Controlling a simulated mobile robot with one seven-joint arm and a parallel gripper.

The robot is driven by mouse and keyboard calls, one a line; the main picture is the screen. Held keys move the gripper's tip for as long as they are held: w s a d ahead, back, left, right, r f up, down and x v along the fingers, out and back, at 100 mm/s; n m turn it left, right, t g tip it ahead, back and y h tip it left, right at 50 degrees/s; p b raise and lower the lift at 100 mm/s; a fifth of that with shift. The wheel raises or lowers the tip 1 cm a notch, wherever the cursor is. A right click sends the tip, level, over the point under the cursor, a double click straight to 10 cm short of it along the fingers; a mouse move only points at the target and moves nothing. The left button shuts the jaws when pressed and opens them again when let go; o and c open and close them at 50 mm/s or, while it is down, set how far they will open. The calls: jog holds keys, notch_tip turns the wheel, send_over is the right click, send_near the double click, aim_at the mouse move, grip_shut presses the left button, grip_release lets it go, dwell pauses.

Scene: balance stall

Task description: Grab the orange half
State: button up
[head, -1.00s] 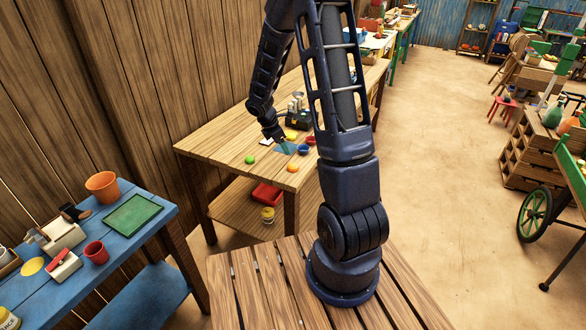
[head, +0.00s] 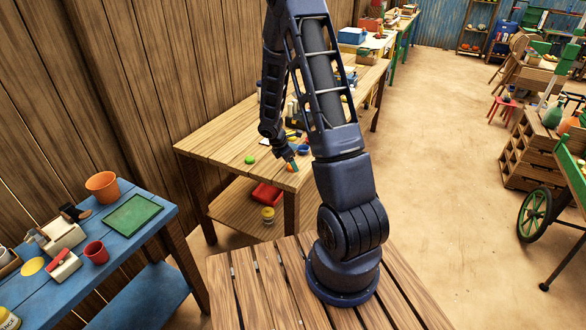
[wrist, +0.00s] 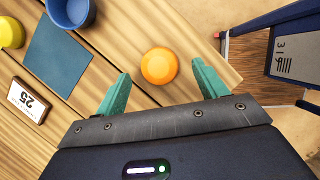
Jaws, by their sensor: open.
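The orange half (wrist: 159,66) lies on the wooden table (wrist: 185,20) near its edge. In the wrist view it shows as a round orange shape just beyond the fingertips and between their lines. My gripper (wrist: 160,88) has its two green fingers spread apart, with nothing between them. In the head view my gripper (head: 292,163) is right at the orange half (head: 290,169), which it partly covers. I cannot tell the height of the fingers above the table.
A green object (head: 250,160) lies further left on the table. The table edge is close on the right.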

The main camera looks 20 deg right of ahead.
jog(key=shift+x, duration=0.85)
jog(key=shift+w, duration=0.1)
jog(key=c, duration=1.1)
jog(key=shift+o, duration=0.2)
jog(key=shift+r, duration=0.15)
